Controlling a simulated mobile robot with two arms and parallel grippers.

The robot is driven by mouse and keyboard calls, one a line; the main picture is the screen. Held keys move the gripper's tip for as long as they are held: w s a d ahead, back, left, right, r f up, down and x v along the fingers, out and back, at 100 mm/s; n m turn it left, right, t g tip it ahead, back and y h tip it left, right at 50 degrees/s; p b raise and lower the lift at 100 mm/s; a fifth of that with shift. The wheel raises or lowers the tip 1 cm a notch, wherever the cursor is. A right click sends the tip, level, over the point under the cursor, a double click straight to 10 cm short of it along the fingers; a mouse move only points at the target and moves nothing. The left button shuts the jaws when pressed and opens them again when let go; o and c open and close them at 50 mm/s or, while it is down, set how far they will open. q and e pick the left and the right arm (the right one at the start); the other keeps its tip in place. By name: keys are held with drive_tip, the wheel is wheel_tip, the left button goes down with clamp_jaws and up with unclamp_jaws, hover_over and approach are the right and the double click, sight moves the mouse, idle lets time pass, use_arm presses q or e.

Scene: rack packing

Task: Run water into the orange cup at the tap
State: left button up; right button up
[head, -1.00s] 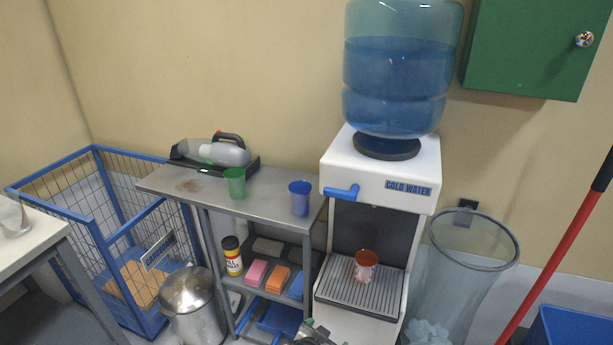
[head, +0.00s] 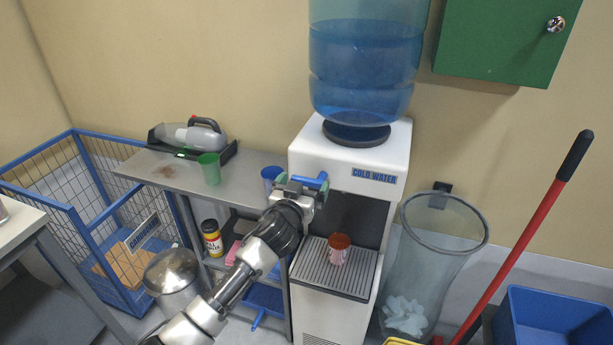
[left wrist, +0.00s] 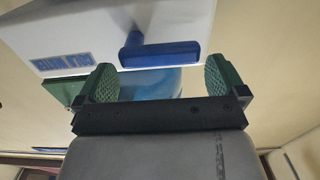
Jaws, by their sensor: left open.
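The orange cup (head: 339,249) stands upright on the drip grille (head: 325,276) of the white water dispenser (head: 352,157); its top is reddish orange and its side paler. I cannot see whether water is in it. The blue tap lever (head: 315,181) sticks out from the dispenser's front, above and left of the cup. My left gripper (head: 302,185) is raised at the lever, open and empty. In the left wrist view the lever (left wrist: 165,51) lies just beyond the spread green finger pads (left wrist: 160,80); I cannot tell if they touch it. My right gripper is out of view.
A metal shelf cart (head: 240,178) left of the dispenser holds a green cup (head: 209,168), a blue cup (head: 270,176) and a handheld vacuum (head: 195,134). A mesh bin (head: 440,245), a red-handled pole (head: 520,240) and a blue tub (head: 550,320) stand to the right.

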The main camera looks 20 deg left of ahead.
sight(306, 181)
use_arm(q)
drive_tip(key=shift+w, duration=1.5)
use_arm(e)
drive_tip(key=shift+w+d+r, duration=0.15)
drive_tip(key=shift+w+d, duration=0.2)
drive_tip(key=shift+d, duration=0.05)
use_arm(q)
drive_tip(key=c, duration=1)
